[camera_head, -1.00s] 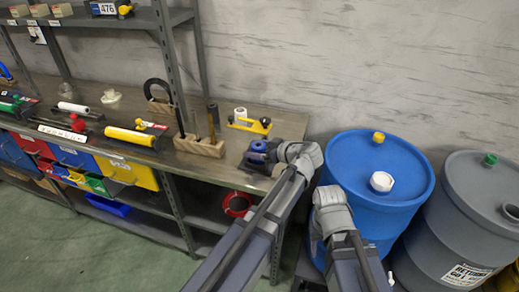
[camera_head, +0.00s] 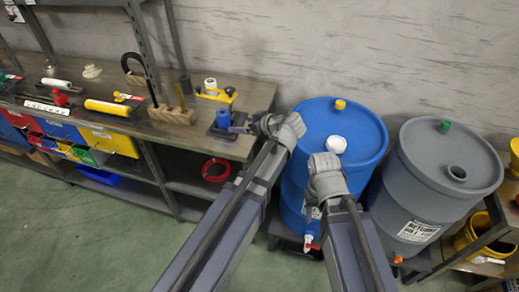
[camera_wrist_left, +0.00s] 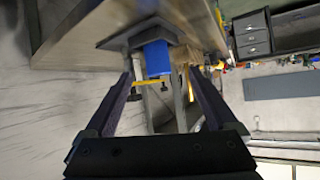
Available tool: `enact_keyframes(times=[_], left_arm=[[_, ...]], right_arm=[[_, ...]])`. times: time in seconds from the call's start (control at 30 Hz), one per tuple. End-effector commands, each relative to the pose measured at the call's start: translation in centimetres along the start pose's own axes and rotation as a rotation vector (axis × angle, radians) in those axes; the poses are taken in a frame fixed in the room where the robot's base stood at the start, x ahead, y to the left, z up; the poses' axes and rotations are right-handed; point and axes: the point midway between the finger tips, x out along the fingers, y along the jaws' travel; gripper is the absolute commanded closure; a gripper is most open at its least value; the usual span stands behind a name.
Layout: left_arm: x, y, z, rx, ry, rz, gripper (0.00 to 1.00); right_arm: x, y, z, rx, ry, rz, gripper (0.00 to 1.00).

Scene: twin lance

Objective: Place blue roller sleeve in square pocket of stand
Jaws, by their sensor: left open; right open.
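The blue roller sleeve (camera_head: 223,118) stands upright at the dark stand (camera_head: 217,131) near the right end of the workbench. In the left wrist view the blue sleeve (camera_wrist_left: 157,58) sticks out from the dark square stand (camera_wrist_left: 150,32); its seated end is hidden, so I cannot tell how deep it sits. My left gripper (camera_head: 240,127) is just right of the sleeve. In the wrist view its two fingers (camera_wrist_left: 163,85) are open and spread to either side of the sleeve, apart from it. My right gripper (camera_head: 325,165) is in front of the blue drum; its fingertips are hidden.
The workbench (camera_head: 180,130) holds a yellow tool (camera_head: 217,95) behind the stand and a wooden block (camera_head: 172,114) to its left. A blue drum (camera_head: 338,120) and a grey drum (camera_head: 448,160) stand right of the bench. A red ring (camera_head: 216,170) lies on the shelf below.

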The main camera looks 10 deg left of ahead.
Motion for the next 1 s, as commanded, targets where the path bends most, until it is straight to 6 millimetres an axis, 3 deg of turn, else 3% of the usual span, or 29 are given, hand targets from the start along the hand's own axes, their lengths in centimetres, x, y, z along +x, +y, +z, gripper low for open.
enact_keyframes(times=[0.17, 0.3, 0.5, 0.7, 1.0], left_arm=[[-3.5, -3.2, 8.3, 0.373, -0.293, 0.066, 0.09], [-7.8, -5.5, 14.8, 0.720, -0.533, 0.225, 0.09], [-13.4, -8.0, 20.7, 1.083, -0.743, 0.498, 0.09], [-15.9, -8.9, 22.6, 1.225, -0.809, 0.640, 0.09], [-16.0, -8.9, 22.7, 1.234, -0.812, 0.650, 0.09]], right_arm=[[0.0, 0.0, 0.0, 0.000, 0.000, 0.000, 0.50], [0.0, 0.0, 0.0, 0.000, 0.000, 0.000, 0.50], [0.0, 0.0, 0.0, 0.000, 0.000, 0.000, 0.50], [0.0, 0.0, 0.0, 0.000, 0.000, 0.000, 0.50], [0.0, 0.0, 0.0, 0.000, 0.000, 0.000, 0.50]])
